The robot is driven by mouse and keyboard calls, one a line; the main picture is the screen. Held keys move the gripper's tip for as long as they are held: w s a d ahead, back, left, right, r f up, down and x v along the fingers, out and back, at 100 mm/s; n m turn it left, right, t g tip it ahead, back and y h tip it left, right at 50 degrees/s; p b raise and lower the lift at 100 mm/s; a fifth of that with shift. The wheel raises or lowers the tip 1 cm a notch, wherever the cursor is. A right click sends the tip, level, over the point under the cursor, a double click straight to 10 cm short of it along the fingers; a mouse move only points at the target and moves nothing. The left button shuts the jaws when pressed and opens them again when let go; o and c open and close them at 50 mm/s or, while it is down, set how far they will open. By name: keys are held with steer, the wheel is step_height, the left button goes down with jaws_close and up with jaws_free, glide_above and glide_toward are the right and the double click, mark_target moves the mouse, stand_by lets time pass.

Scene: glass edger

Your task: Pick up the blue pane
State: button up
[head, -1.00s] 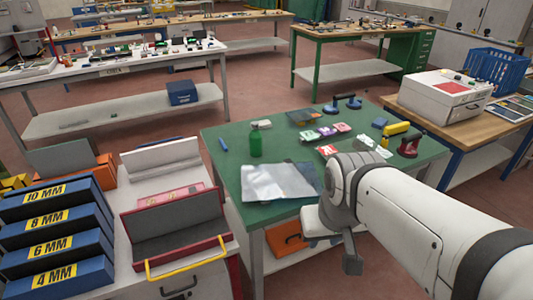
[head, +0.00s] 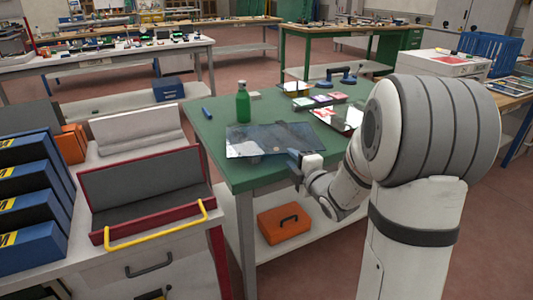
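A flat bluish see-through pane (head: 255,141) lies at the near edge of the green table (head: 212,130), its front edge close to the table's front. From this view I cannot tell whether it is one sheet or several overlapping. My gripper (head: 294,157) is at the pane's front right corner, low and close to the table edge. Its fingertips are small and partly hidden, so I cannot tell whether they touch the pane or how far apart they are.
A green bottle (head: 243,106) stands just behind the pane. A clear pane (head: 338,117), coloured packets (head: 318,99) and a blue-handled suction lifter (head: 338,79) lie farther back. An orange case (head: 284,222) sits on the shelf below. A red-edged grey rack (head: 150,184) stands left.

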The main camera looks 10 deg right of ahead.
mark_target(280, 148)
steer(key=shift+n+y, duration=0.5)
steer(key=shift+n, duration=0.2)
steer(key=x, duration=0.8)
steer(key=shift+w+f+b, duration=0.15)
steer(key=shift+b, duration=0.25)
steer(key=shift+d, duration=0.1)
steer(key=shift+c, duration=0.2)
jaws_close()
